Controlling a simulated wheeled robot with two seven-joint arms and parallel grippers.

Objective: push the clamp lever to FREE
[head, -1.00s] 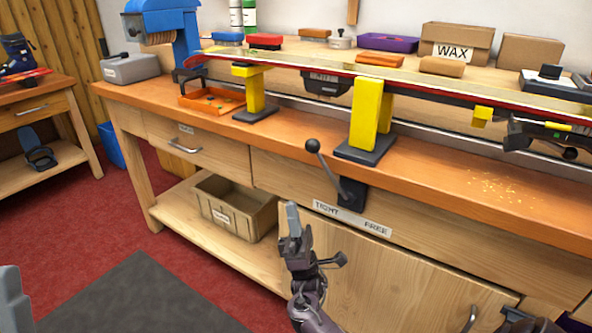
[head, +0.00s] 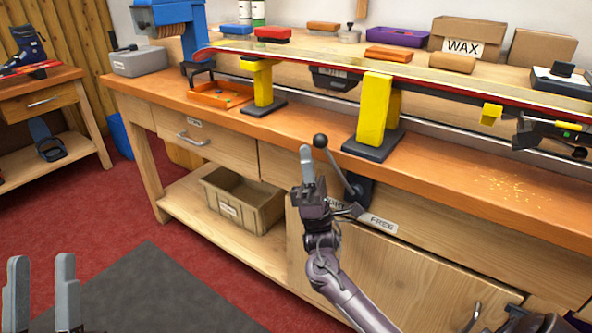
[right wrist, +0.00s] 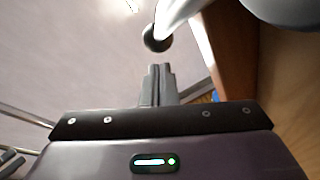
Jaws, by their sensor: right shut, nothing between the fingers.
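The clamp lever (head: 338,170) is a dark rod with a black ball knob (head: 320,141), on a black mount at the bench front. It leans up to the left, toward the TIGHT side. The label (head: 380,223) below shows FREE at its right end; my right gripper hides most of TIGHT. My right gripper (head: 307,163) is shut and empty, just left of the knob. In the right wrist view the knob (right wrist: 156,39) is just beyond the closed fingertips (right wrist: 158,70); I cannot tell if they touch. My left gripper (head: 42,265) is open and empty at the lower left.
A ski (head: 420,77) lies on yellow supports (head: 377,110) above the bench top (head: 450,185). A cabinet door (head: 400,270) is below the lever. The floor at left is open.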

